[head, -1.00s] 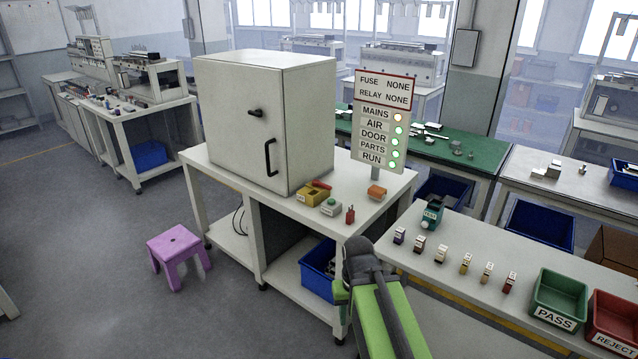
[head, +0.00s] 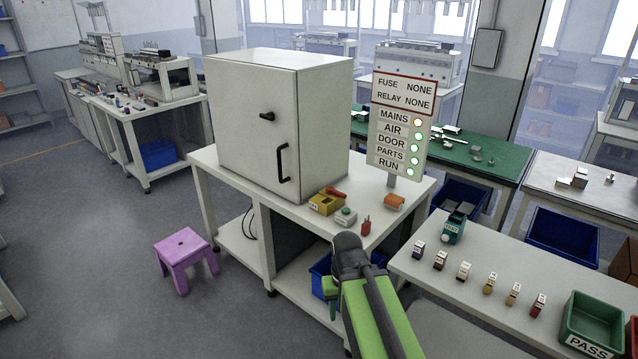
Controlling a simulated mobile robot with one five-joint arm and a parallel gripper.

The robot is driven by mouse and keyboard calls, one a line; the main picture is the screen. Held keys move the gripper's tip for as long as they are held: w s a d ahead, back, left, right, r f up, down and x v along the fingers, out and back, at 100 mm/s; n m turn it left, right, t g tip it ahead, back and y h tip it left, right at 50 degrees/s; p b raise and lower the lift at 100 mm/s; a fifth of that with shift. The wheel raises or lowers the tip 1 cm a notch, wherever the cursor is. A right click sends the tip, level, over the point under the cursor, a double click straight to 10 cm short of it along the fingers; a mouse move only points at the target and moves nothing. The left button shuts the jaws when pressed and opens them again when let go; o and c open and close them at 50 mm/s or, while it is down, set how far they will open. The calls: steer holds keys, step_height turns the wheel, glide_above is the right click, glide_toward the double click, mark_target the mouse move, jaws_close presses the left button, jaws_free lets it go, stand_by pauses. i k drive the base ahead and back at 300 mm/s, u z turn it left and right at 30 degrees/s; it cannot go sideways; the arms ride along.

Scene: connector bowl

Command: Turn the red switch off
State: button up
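A yellow box (head: 321,206) with a red switch lever (head: 336,193) on top sits on the white bench, in front of the grey cabinet. The lever lies toward the right of the box; its exact setting is too small to read. My gripper is mostly hidden behind my green arm and its dark joint. A green part of it (head: 330,290) shows at the bench's front edge, below and in front of the yellow box and apart from it. I cannot see its fingertips clearly.
A grey box with a green button (head: 345,217), a small red item (head: 366,227) and an orange block (head: 394,202) stand close by. The sign (head: 402,125) shows lit lamps, MAINS orange and the others green. The cabinet (head: 283,125) is shut. A purple stool (head: 186,255) stands left.

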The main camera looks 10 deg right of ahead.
mark_target(330, 189)
steer(key=u, duration=0.5)
steer(key=i, duration=1.65)
steer(key=u, duration=0.3)
